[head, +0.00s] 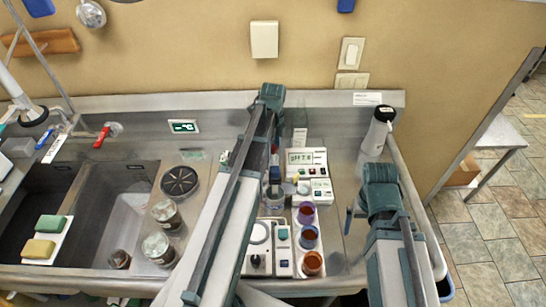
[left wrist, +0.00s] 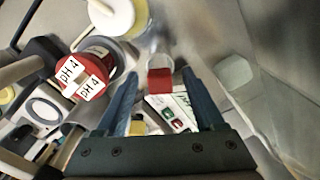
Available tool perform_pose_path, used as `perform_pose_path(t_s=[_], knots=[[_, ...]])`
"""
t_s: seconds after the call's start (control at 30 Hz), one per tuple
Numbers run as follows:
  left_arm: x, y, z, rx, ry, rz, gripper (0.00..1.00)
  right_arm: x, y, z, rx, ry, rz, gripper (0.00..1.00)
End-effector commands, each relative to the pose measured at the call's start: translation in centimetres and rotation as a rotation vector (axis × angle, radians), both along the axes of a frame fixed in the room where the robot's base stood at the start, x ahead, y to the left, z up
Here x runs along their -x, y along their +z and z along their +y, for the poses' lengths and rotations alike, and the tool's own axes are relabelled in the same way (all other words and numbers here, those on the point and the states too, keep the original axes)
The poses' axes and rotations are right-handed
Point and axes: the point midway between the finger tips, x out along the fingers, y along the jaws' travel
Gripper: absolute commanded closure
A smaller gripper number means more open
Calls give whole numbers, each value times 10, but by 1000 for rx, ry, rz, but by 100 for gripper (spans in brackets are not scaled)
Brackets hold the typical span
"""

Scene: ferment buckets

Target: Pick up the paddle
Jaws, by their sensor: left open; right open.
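I cannot make out a paddle for certain in either view. My left gripper (head: 272,168) is over the back middle of the steel counter, largely hidden behind its own arm in the head view. In the left wrist view its two fingers (left wrist: 160,80) are apart, with nothing held between them. A small clear vessel with a red band (left wrist: 159,80) and a white card with green and red marks (left wrist: 180,112) show between and beyond the fingers. My right gripper (head: 350,215) is open over the counter's right part, its fingers partly hidden by its wrist.
A rack of coloured cups (head: 308,237) and a pH meter (head: 306,160) stand between my arms. A white bottle (head: 376,134) stands at back right. Jars (head: 158,247) stand beside the sink (head: 110,205).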

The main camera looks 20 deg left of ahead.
Motion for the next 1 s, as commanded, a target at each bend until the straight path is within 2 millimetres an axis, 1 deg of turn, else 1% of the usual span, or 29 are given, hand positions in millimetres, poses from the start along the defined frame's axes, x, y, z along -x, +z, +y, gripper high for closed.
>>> perform_pose_path(t_s=[0.03, 0.07, 0.1, 0.17, 0.2, 0.27, 0.4, 0.77, 0.87, 1.0], knots=[[0, 0, 0, 0, 0, 0, 34, 0, 0, 0, 0, 0, 0, 1], [0, 0, 0, 0, 0, 0, 39, 0, 0, 0, 0, 0, 0, 1], [0, 0, 0, 0, 0, 0, 46, 0, 0, 0, 0, 0, 0, 1], [0, 0, 0, 0, 0, 0, 57, 0, 0, 0, 0, 0, 0, 1], [0, 0, 0, 0, 0, 0, 64, 0, 0, 0, 0, 0, 0, 1], [0, 0, 0, 0, 0, 0, 75, 0, 0, 0, 0, 0, 0, 1], [0, 0, 0, 0, 0, 0, 100, 0, 0, 0, 0, 0, 0, 1], [0, 1, 0, 0, 0, 0, 100, 0, 1, 0, 0, 0, 0, 1], [0, 4, 0, 0, 0, 0, 100, 0, 4, 0, 0, 0, 0, 1], [0, 14, 0, 0, 0, 0, 100, 0, 14, 0, 0, 0, 0, 1]])
